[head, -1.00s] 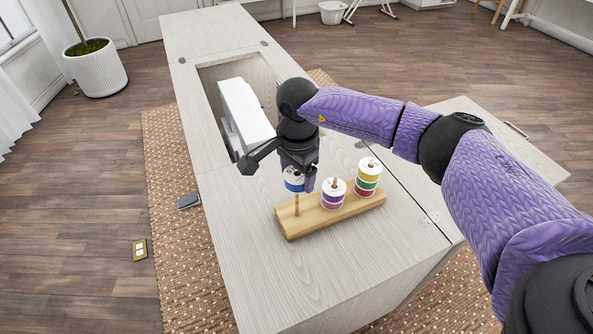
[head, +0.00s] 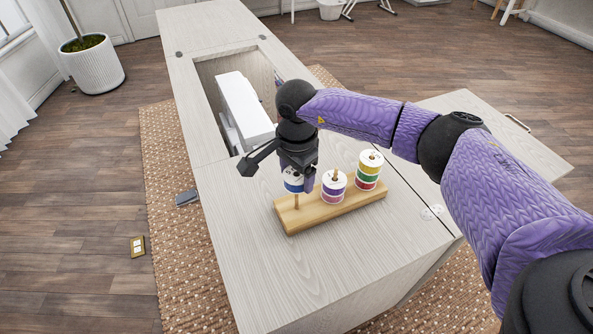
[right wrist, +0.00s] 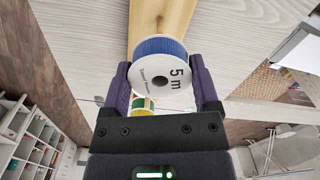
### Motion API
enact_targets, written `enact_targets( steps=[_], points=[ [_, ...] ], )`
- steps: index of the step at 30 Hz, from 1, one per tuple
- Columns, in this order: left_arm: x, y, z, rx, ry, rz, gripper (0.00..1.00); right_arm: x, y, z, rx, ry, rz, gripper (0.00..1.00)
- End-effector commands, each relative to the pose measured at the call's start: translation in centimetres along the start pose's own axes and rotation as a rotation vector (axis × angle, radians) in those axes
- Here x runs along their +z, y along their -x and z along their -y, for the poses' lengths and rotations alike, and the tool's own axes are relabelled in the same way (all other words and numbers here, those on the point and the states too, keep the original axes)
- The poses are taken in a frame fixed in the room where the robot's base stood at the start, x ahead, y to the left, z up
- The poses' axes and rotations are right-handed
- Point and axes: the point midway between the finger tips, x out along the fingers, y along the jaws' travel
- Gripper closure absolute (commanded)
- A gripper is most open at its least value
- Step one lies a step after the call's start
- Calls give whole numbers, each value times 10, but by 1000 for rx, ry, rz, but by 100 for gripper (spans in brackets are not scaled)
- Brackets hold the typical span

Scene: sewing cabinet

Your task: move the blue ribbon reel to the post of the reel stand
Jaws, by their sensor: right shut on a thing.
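The blue ribbon reel (head: 293,181), white-sided with a blue band, is held in my right gripper (head: 298,184) just above the bare left post (head: 297,202) of the wooden reel stand (head: 325,214). In the right wrist view the reel (right wrist: 160,62) sits between the two fingers (right wrist: 163,82), its "5 m" face toward the camera. The hidden underside leaves unclear whether the post tip is inside the reel's hole. The stand's middle post carries a purple and pink reel stack (head: 334,187). Its right post carries a yellow, green and red stack (head: 369,170). My left gripper is out of view.
The stand rests on the pale wooden cabinet top (head: 235,240). Behind it is an open well with a white sewing machine (head: 243,108). The cabinet top in front and left of the stand is clear.

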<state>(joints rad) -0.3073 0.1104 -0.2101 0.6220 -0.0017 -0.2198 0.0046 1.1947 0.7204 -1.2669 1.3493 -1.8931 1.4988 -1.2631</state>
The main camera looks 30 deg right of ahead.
Motion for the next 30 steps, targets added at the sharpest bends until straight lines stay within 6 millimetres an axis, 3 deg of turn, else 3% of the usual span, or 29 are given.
enact_targets(
  steps=[13, 21, 22, 25, 30],
  points=[
    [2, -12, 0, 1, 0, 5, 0, 0, -17, 0, 1, 0, 0, 78],
    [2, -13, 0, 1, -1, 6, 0, 0, -18, 0, 0, 0, 0, 78],
    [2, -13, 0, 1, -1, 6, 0, 0, -18, 0, 0, 0, 0, 18],
    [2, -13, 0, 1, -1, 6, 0, 0, -18, 0, 0, 0, 0, 0],
    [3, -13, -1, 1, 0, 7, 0, 0, -18, 0, 0, 0, 0, 0]
  ],
)
